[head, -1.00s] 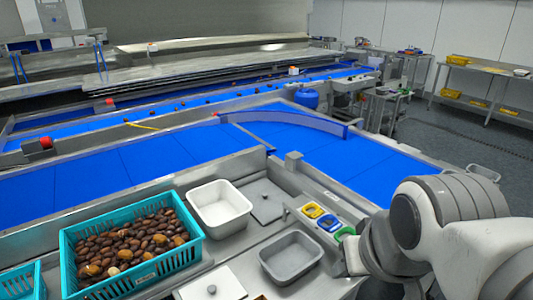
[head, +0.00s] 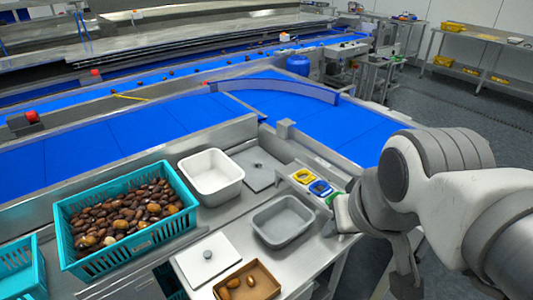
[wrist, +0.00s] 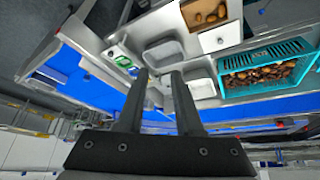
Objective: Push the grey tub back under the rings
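The grey tub (head: 269,236) is an empty, open-topped rectangular tub on the steel bench. The rings are a yellow ring (head: 304,176), a blue ring (head: 320,188) and a partly hidden green ring (head: 332,199); they sit in a slanting row on a raised holder. The tub stands in front and to the left of them, not beneath them. In the wrist view, my gripper (wrist: 159,74) has its two dark fingers apart with nothing held between them. The grey tub (wrist: 163,53) and green ring (wrist: 124,62) show beyond the fingertips. My gripper is clear of the tub.
A white tub (head: 211,191) and flat grey lid (head: 258,168) lie behind. A white lidded box (head: 200,264) and brown tray (head: 263,288) with several dates lie in front. A teal crate (head: 110,262) of dates stands left. Blue conveyors (head: 110,150) run behind the bench.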

